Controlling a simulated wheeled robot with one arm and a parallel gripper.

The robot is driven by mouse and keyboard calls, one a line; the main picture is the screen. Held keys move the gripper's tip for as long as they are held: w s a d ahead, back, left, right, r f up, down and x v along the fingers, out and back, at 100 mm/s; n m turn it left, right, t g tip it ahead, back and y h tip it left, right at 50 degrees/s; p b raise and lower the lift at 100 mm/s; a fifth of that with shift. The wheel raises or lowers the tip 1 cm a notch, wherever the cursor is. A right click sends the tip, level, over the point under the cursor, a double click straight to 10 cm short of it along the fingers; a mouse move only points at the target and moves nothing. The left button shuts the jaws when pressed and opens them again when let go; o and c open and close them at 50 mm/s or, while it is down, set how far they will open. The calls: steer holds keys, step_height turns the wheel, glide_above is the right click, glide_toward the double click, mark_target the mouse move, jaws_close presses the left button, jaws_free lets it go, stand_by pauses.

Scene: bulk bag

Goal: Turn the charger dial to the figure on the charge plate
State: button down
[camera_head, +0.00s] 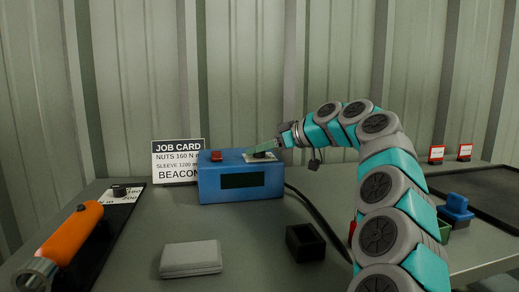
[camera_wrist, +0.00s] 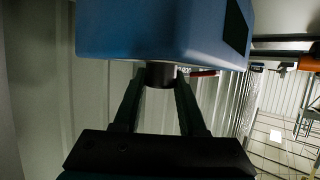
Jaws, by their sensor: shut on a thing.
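The blue charger box (camera_head: 240,186) stands on the table in the head view, with a dark display on its front. It also fills the top of the wrist view (camera_wrist: 150,30). My gripper (camera_head: 262,150) reaches its top from the right, above a pale patch there. In the wrist view my gripper (camera_wrist: 160,78) is shut on the dark round dial (camera_wrist: 160,74), one finger on each side. The dial's pointer and scale figures cannot be read. I cannot make out a charge plate.
A red part (camera_head: 216,156) sits on the box's top left. An orange-handled tool (camera_head: 72,235) lies at left. A blue block (camera_head: 456,208) and dark tray (camera_head: 485,192) are at right.

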steer(key=shift+c, duration=2.3)
jaws_free()
steer(key=b+v, duration=0.1)
steer(key=v, duration=0.6)
steer(key=shift+s+d+r, duration=0.1)
steer(key=shift+d+r, duration=0.05)
steer(key=shift+d, duration=0.2)
steer(key=shift+s, duration=0.1)
